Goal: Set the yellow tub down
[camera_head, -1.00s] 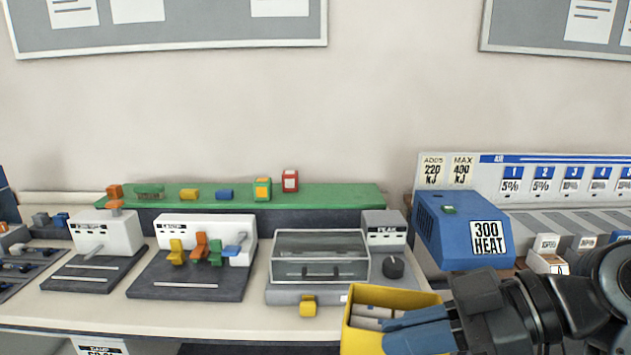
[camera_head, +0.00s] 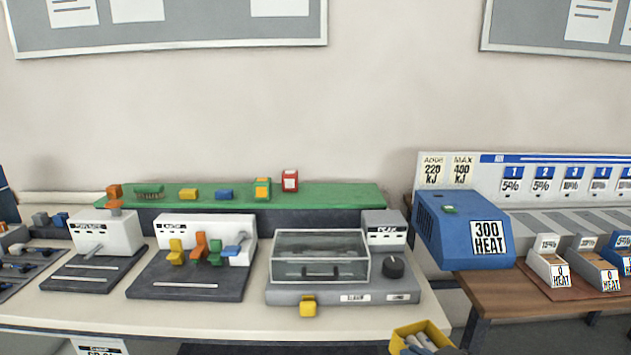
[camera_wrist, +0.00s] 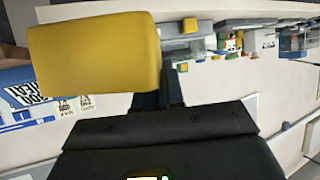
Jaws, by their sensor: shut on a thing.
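The yellow tub (camera_head: 434,329) shows at the bottom edge of the head view, in front of the white bench. Its top is open and whitish pieces show inside; its lower part is cut off by the frame. In the wrist view the yellow tub (camera_wrist: 95,52) fills the upper left, held out beyond the dark body of my gripper (camera_wrist: 163,92). My gripper is shut on the tub. The fingertips are mostly hidden, so the exact grip on the wall cannot be made out. Nothing is seen under the tub.
The white bench (camera_head: 220,318) carries a glass-lidded machine (camera_head: 320,258) and two white machines. A blue heater (camera_head: 455,230) stands to the right. Several small labelled bins stand on a brown table (camera_head: 500,294). A bare strip runs along the bench's front edge.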

